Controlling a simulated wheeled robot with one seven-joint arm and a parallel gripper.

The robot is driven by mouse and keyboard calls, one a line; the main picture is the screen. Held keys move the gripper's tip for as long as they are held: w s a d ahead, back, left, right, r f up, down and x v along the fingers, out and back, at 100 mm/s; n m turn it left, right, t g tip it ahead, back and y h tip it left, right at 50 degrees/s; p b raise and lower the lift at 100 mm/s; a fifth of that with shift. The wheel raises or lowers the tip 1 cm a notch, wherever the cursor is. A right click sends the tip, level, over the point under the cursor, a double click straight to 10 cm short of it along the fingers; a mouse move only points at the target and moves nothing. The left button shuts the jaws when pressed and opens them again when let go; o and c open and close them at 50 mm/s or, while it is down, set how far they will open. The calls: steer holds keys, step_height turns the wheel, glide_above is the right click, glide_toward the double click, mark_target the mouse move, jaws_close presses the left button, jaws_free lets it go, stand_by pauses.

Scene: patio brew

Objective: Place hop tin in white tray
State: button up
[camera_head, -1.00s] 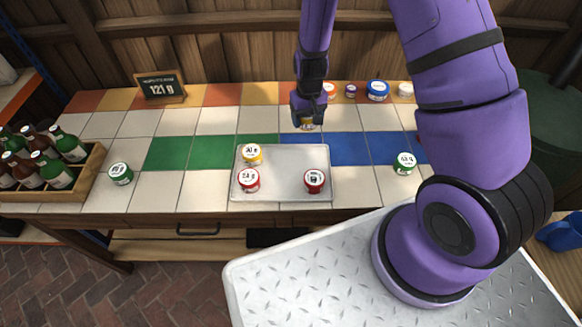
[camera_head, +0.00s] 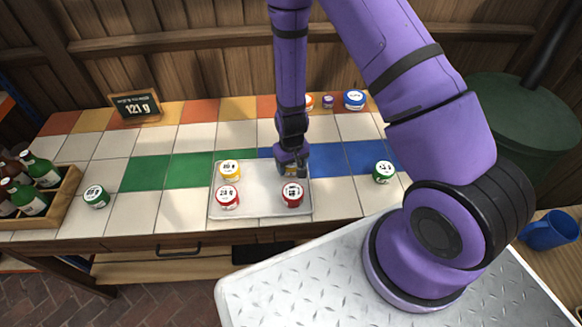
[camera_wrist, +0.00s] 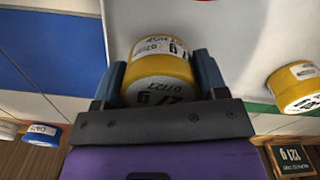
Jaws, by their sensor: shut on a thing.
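My gripper (camera_head: 291,168) is shut on a yellow hop tin (camera_wrist: 160,72), held between its two fingers. The wrist view shows the tin's white label and a "121 g" marking; in the head view it is mostly hidden. The tin is over the back right part of the white tray (camera_head: 258,204); I cannot tell whether it touches the tray. The tray holds a yellow tin (camera_head: 230,169) at back left, a red-sided tin (camera_head: 227,199) at front left and another red tin (camera_head: 292,197) at front right. The tray's middle is bare.
A chalkboard (camera_head: 136,107) reads "121 g". Green tins stand left (camera_head: 96,198) and right (camera_head: 384,173) of the tray. A blue tin (camera_head: 354,100) and smaller tins stand at the back. A bottle crate (camera_head: 48,204) is at the left end.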

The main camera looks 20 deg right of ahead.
steer(key=shift+f, duration=0.75)
steer(key=o, duration=0.6)
steer(key=shift+f, duration=0.1)
steer(key=shift+o, duration=0.2)
